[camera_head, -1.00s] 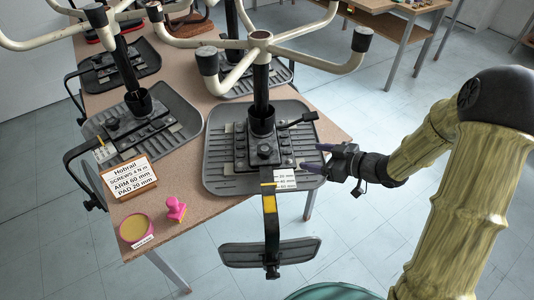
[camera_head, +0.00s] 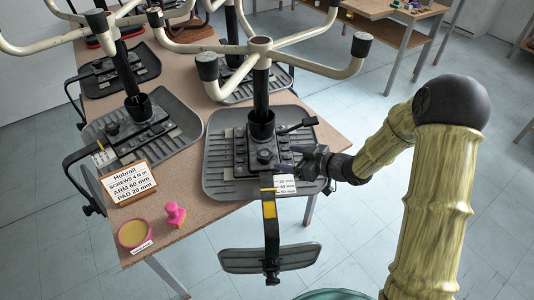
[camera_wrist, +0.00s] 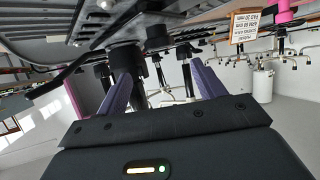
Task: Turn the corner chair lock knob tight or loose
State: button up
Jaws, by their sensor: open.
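A black bar with a yellow mark (camera_head: 269,208) and a white scale label (camera_head: 284,184) runs to a pad (camera_head: 270,258) beyond the table edge. My gripper (camera_head: 290,159) is open at the mechanism's right side, pointing left, with nothing visibly held. In the wrist view, its purple fingers (camera_wrist: 161,68) stand apart; dark knob-like parts (camera_wrist: 125,56) show by the left fingertip. I cannot tell whether they touch.
A sign (camera_head: 129,182), a pink stamp (camera_head: 175,213) and a round pink-rimmed pad (camera_head: 134,233) lie left of the tray. More upturned chairs (camera_head: 125,70) stand behind. A lever (camera_head: 296,126) sticks out above my gripper.

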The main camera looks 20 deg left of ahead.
aim_at(264, 153)
jog(key=x, duration=0.9)
jog(key=shift+a, duration=0.1)
jog(key=shift+c, duration=0.4)
jog(key=c, duration=0.9)
